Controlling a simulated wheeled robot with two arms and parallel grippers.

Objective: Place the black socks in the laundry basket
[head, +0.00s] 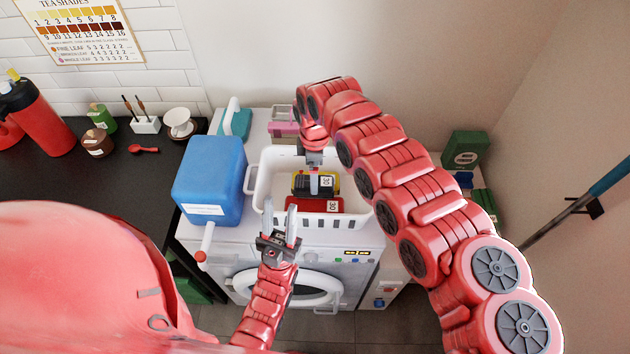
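The white laundry basket (261,190) stands on top of the white washing machine. A black bundle (301,185), which looks like the black socks, is inside it beside a yellow item, above a red bundle with a white label (331,206). My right gripper (315,182) reaches down into the basket from above and meets the black bundle. Its fingers are small and partly hidden, so I cannot tell whether they are closed on it. My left gripper (281,213) is open and empty, with its fingers pointing up at the basket's front left side.
A blue container (211,181) stands close left of the basket, with a teal bottle (236,121) behind it. The dark counter (130,180) at left holds a red flask (40,118) and small items. A wall and a slanted pole (560,215) are at right.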

